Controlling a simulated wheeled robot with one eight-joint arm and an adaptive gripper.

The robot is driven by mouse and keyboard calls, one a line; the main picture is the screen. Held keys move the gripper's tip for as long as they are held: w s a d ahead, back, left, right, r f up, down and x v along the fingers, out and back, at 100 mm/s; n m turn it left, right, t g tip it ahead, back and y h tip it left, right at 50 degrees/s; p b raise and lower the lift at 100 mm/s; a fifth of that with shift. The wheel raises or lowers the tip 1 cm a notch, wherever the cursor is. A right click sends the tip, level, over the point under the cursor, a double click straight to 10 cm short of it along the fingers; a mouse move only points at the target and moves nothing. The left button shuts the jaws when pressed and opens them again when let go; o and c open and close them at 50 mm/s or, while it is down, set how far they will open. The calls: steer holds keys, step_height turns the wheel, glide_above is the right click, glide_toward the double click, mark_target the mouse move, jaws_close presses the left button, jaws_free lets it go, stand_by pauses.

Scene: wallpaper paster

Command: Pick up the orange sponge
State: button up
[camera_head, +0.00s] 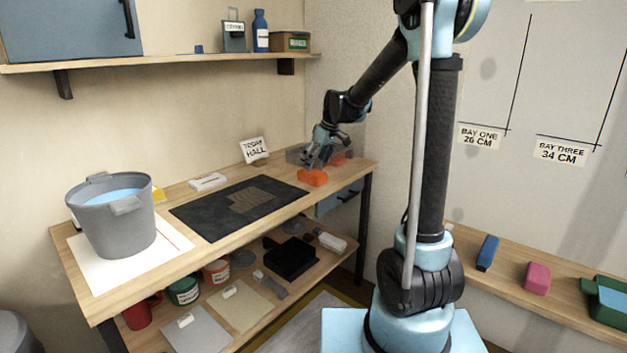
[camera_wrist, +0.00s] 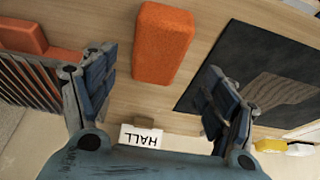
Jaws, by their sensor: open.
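The orange sponge (camera_head: 312,177) lies on the wooden tabletop, to the right of the dark mat, near the table's right end. In the wrist view the sponge (camera_wrist: 163,43) is a rounded orange block, seen between and beyond the fingertips. My gripper (camera_head: 322,150) is above and just behind the sponge in the head view. It also shows in the wrist view (camera_wrist: 155,75), with its two blue fingers wide apart and nothing between them. The fingers appear not to touch the sponge.
A dark wire or clear bin (camera_head: 301,155) with orange items stands behind the sponge. A dark mat (camera_head: 225,218) lies to its left. A "TODAY HALL" card (camera_head: 254,150) leans at the back. A grey bucket (camera_head: 112,215) stands at the table's left end.

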mark_target(313, 171)
steer(key=shift+x, duration=2.6)
steer(key=shift+w+f, duration=0.25)
steer(key=shift+f, duration=0.3)
steer(key=shift+f, duration=0.25)
steer(key=c, duration=1.1)
